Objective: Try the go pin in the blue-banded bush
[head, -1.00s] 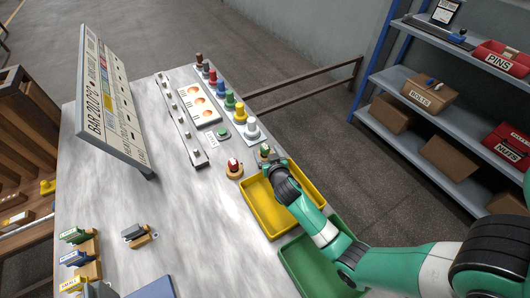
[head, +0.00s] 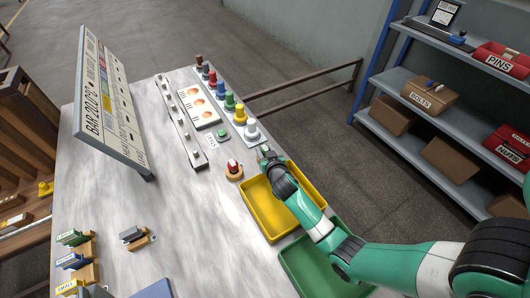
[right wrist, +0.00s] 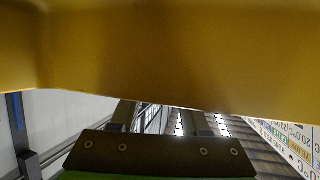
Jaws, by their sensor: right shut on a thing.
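A row of coloured pieces stands along the table's right edge in the head view, with the blue piece (head: 221,90), the blue-banded bush by its colour, between red and green ones. My right gripper (head: 266,152) is at the table edge beside the far end of the yellow tray. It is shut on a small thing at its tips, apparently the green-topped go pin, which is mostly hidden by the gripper. A sliver of green shows low in the right wrist view. A red-topped pin (head: 233,166) stands in a round wooden base to its left. My left gripper is not in view.
The yellow tray (head: 251,212) and green tray (head: 293,272) lie under my right arm. A dark rail (head: 183,120) with several pegs and a white panel (head: 198,103) lie left of the row. A sign board (head: 108,100) stands at left. The table's middle is clear.

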